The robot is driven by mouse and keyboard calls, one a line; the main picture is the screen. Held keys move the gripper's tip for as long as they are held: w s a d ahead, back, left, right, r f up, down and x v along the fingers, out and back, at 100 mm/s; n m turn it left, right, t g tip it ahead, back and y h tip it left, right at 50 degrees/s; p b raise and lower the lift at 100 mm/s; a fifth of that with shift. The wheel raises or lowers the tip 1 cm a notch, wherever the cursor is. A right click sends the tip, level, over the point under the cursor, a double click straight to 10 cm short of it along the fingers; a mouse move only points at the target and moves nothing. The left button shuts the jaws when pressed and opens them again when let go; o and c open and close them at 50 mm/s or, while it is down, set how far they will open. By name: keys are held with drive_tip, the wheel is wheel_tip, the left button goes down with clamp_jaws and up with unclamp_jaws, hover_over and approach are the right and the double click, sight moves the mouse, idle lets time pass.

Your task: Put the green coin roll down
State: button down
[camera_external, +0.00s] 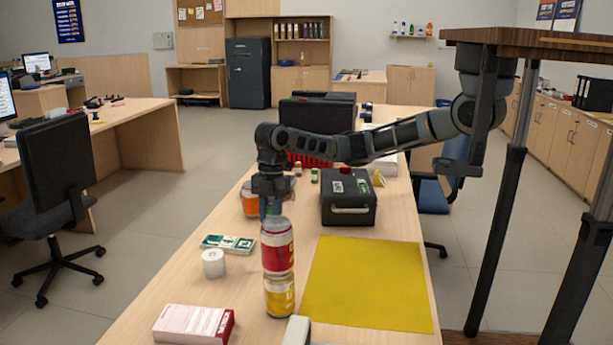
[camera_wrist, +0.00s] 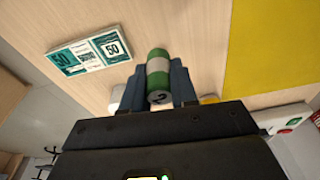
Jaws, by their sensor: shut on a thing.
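In the wrist view a green coin roll (camera_wrist: 158,62) with a pale band sits between the two fingers of my gripper (camera_wrist: 158,82), which is shut on it. The roll's near end faces the camera, and wood counter shows beyond it. In the external view my gripper (camera_external: 270,206) points down over the counter (camera_external: 262,329), just behind a stacked red-and-yellow-labelled jar or can (camera_external: 277,247). That stack hides the fingertips' lower part, and the held roll cannot be made out there. How far the roll is above the counter is unclear.
A yellow mat (camera_external: 365,283) lies bare at right. A black cash box (camera_external: 348,204) stands behind it. A banknote bundle (camera_external: 228,243), a white roll (camera_external: 213,263) and a pink-and-white box (camera_external: 193,324) lie at left. An orange container (camera_external: 250,200) and a small green cylinder (camera_external: 315,175) stand farther back.

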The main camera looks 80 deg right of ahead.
drive_tip(key=w+d+r+m, duration=0.1)
drive_tip(key=w+d+m, duration=0.1)
drive_tip(key=d, duration=1.1)
drive_tip(key=w+d+r+m, duration=0.2)
drive_tip(key=d, duration=1.1)
drive_tip(key=s+d+m+t+b, duration=0.1)
drive_tip(key=s+d+m, duration=0.1)
drive_tip(key=d, duration=0.9)
drive_tip(key=s+d+m+b, duration=0.1)
drive_tip(key=s+d+m, duration=0.1)
drive_tip(key=d, duration=1)
drive_tip(key=shift+h, duration=0.3)
drive_tip(key=w+a+f, duration=0.2)
drive_tip(key=w, duration=0.1)
drive_tip(key=w+a+f, duration=0.2)
drive_tip(key=w+a+f+b, duration=0.1)
drive_tip(key=w+a+f, duration=0.1)
drive_tip(key=w+a, duration=0.1)
drive_tip(key=shift+w+a+f, duration=0.1)
drive_tip(key=shift+w+f, duration=0.1)
drive_tip(key=shift+w, duration=0.1)
drive_tip(key=shift+f+b, duration=0.35)
drive_tip(key=shift+f, duration=1.7)
drive_tip(key=shift+a+f, duration=0.1)
drive_tip(key=c, duration=0.9)
unclamp_jaws()
